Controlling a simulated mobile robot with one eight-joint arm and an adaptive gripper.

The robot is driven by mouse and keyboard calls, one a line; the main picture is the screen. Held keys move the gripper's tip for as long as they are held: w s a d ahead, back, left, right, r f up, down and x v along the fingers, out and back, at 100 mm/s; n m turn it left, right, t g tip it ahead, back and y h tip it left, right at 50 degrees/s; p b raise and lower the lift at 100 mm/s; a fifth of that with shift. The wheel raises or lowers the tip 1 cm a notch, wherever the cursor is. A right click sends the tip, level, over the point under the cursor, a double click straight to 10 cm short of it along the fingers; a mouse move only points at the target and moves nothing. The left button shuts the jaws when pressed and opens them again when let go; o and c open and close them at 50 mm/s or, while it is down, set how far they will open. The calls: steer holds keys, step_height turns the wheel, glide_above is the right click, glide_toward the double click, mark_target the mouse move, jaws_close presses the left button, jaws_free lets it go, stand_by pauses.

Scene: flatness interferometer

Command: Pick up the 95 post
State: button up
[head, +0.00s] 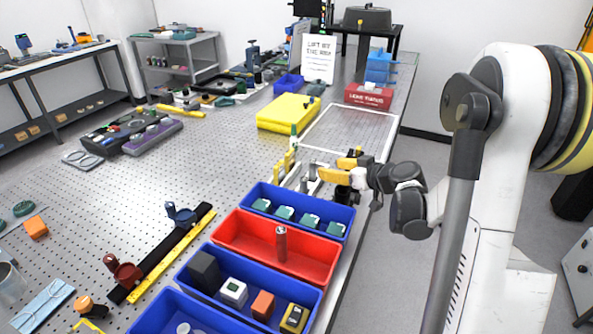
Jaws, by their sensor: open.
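My gripper (322,177), with yellow parts, is open and points left, just beyond the far blue bin. Small grey upright posts (304,184) stand right at its fingertips, close to a yellow upright piece (290,160). I cannot read a 95 on any of them, and the gripper partly hides this spot. I cannot tell whether the fingers are around a post or beside it. A reddish-brown cylinder with a grey top (281,243) stands alone in the red bin (242,222).
The far blue bin (346,213) holds several teal-and-white pieces; a nearer blue bin (313,294) holds several blocks. A yellow box (287,112), a white sign (319,58) and a red box (369,96) stand farther back. The perforated tabletop (215,155) left of the gripper is largely clear.

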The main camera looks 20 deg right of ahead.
mark_target(315, 166)
steer(key=b+x, duration=0.1)
steer(key=x, duration=0.2)
steer(key=b+x, duration=0.1)
steer(key=x, duration=0.2)
steer(key=b+x, duration=0.1)
steer(key=x, duration=0.3)
steer(key=shift+d+f+b, duration=0.25)
steer(key=shift+f+b, duration=0.05)
steer(key=shift+f, duration=0.05)
steer(key=shift+s+r, duration=0.1)
jaws_close()
